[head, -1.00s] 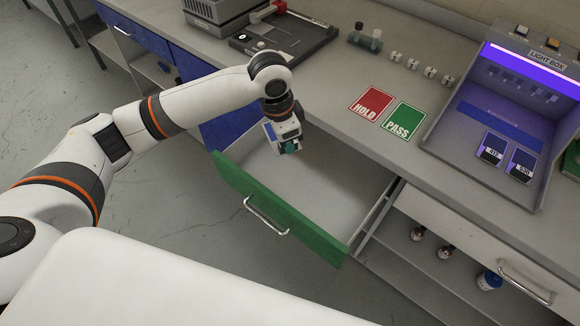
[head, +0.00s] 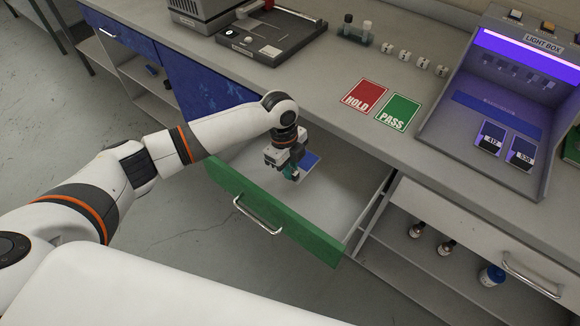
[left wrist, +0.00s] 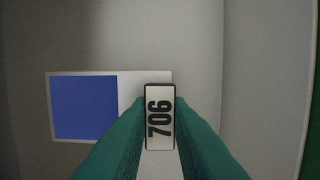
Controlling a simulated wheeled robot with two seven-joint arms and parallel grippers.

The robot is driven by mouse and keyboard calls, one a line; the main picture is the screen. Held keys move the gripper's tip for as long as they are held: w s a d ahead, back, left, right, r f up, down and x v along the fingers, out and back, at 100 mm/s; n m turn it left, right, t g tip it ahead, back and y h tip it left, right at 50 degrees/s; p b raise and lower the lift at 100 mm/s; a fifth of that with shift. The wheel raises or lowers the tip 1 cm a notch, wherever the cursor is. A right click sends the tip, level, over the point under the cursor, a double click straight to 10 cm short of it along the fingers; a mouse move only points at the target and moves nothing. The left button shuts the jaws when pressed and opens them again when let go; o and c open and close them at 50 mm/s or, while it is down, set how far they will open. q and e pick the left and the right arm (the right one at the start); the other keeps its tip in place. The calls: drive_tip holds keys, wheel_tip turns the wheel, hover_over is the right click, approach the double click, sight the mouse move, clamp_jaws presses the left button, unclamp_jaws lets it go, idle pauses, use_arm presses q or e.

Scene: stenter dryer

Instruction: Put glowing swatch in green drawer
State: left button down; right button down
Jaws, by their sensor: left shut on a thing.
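The swatch is a pale card with a blue square (head: 310,160) and a raised tab marked 706. It also shows in the left wrist view (left wrist: 84,107), with the tab between the teal fingertips. My left gripper (head: 291,174) is shut on this tab, inside the open green drawer (head: 270,212). The swatch lies about flat over the pale drawer floor; I cannot tell whether it touches it. The gripper hides part of the card in the head view. No glow shows on it here. My right gripper is not in view.
The bench edge runs just behind the drawer. Red HOLD (head: 366,96) and green PASS (head: 398,112) cards lie on the bench. The lit light box (head: 450,150) at right holds swatches 417 (head: 490,137) and 530 (head: 522,152). The drawer's right part is clear.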

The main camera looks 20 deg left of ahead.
sight(292, 190)
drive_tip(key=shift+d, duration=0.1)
